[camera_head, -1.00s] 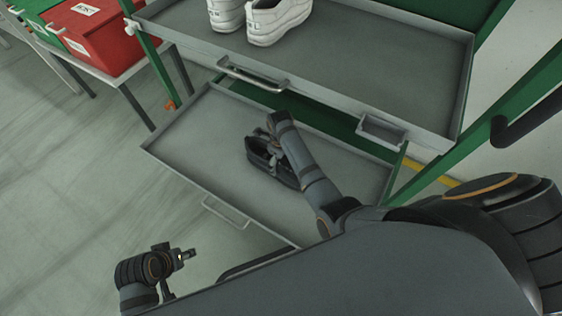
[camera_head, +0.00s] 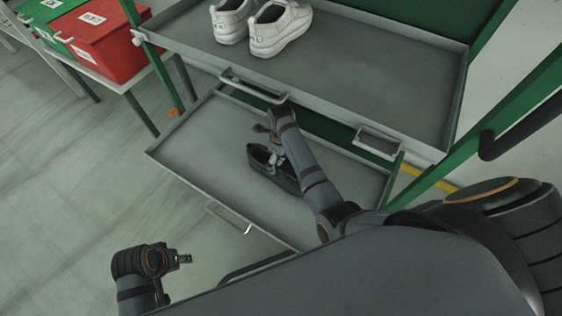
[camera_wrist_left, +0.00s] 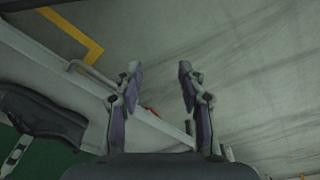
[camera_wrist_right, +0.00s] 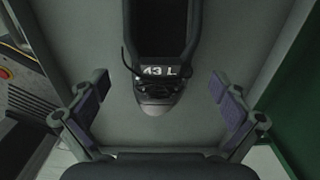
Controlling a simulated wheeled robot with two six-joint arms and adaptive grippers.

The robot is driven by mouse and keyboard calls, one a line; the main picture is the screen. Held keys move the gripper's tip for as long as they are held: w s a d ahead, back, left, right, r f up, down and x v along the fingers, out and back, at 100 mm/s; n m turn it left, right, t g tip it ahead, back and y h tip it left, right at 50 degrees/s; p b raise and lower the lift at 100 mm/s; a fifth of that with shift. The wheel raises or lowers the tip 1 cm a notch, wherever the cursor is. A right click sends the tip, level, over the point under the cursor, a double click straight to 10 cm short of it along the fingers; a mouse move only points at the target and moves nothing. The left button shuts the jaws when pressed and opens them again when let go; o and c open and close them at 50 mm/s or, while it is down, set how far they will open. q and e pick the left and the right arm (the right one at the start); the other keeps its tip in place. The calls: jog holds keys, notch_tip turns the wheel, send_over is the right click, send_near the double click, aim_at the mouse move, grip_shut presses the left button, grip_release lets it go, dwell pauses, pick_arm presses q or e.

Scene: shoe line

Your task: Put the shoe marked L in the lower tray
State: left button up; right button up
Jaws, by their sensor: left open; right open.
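The dark shoe (camera_head: 267,163) rests in the pulled-out lower tray (camera_head: 208,140), partly hidden by my right arm. In the right wrist view the shoe (camera_wrist_right: 158,90) shows a white label reading "43 L" and lies on the grey tray floor. My right gripper (camera_head: 268,133) is over the lower tray beside the shoe. In the right wrist view its fingers (camera_wrist_right: 160,103) are spread wide, with the shoe between and beyond them, apart from both. My left gripper (camera_head: 186,258) is off to the left, over the floor. The left wrist view shows it (camera_wrist_left: 158,75) open and empty.
The upper tray (camera_head: 390,80) holds a pair of white shoes (camera_head: 262,25) at its back left. Its front handle (camera_head: 252,88) overhangs the lower tray near my right arm. Red (camera_head: 105,40) and green crates stand at the upper left. The floor at left is clear.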

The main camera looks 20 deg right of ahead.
jog(key=shift+r, duration=0.75)
jog(key=s+d+f+n, duration=0.1)
jog(key=s+n, duration=0.3)
jog(key=n, duration=0.1)
jog(key=s+d+f+n, duration=0.1)
jog(key=s+n, duration=0.1)
jog(key=shift+s+d+f+n, duration=0.35)
jog(key=shift+s+n, duration=0.05)
jog(key=s+n, duration=0.1)
jog(key=n, duration=0.1)
jog(key=s+d+n, duration=0.1)
jog(key=s+n, duration=0.3)
jog(key=shift+s+d+f+n+t, duration=0.25)
jog(key=shift+d+n+t, duration=0.05)
jog(key=shift+n, duration=0.1)
jog(key=s+r+n, duration=0.2)
jog(key=s+n, duration=0.7)
jog(key=n, duration=0.5)
jog(key=shift+s+d+r+t, duration=0.35)
jog(key=shift+d+t, duration=0.05)
jog(key=shift+d, duration=0.05)
jog(key=shift+d+p, duration=0.1)
jog(key=shift+p, duration=0.85)
